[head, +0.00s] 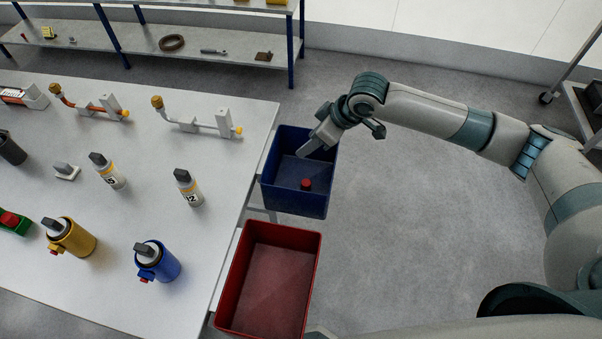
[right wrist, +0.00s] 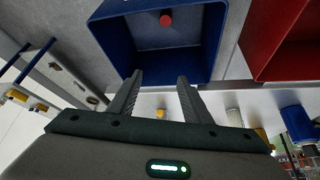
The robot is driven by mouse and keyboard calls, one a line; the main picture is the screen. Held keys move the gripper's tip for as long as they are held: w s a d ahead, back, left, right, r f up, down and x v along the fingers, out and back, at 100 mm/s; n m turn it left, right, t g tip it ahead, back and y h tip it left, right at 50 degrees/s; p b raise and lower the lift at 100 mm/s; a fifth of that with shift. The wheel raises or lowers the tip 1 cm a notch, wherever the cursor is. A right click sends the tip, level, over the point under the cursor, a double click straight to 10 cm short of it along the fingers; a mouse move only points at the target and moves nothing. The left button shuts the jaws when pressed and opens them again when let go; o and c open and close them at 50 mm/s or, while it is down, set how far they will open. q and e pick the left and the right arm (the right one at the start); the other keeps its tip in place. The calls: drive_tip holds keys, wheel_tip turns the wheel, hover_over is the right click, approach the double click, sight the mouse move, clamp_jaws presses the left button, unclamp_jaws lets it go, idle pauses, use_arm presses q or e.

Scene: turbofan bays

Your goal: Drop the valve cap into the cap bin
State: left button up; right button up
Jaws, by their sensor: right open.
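A small red valve cap (head: 305,184) lies on the floor of the blue bin (head: 297,210), apart from the walls. It also shows in the right wrist view (right wrist: 166,19), inside the blue bin (right wrist: 214,30). My right gripper (head: 310,148) is over the far part of the blue bin. Its two fingers (right wrist: 159,80) are apart, with nothing between them. A red bin (head: 270,285) stands nearer, beside the blue one, and looks empty. My left gripper is not in view.
The white table (head: 130,225) on the left holds yellow (head: 78,240) and blue (head: 166,266) canisters, two numbered bottles, pipe fittings and a green tray with a red piece. A shelf (head: 200,38) stands behind. Floor right of the bins is clear.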

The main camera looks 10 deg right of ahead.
drive_tip(key=b+v, duration=0.3)
drive_tip(key=v, duration=1.4)
drive_tip(key=shift+r, duration=0.2)
drive_tip(key=shift+s+d, duration=0.1)
idle(0.3)
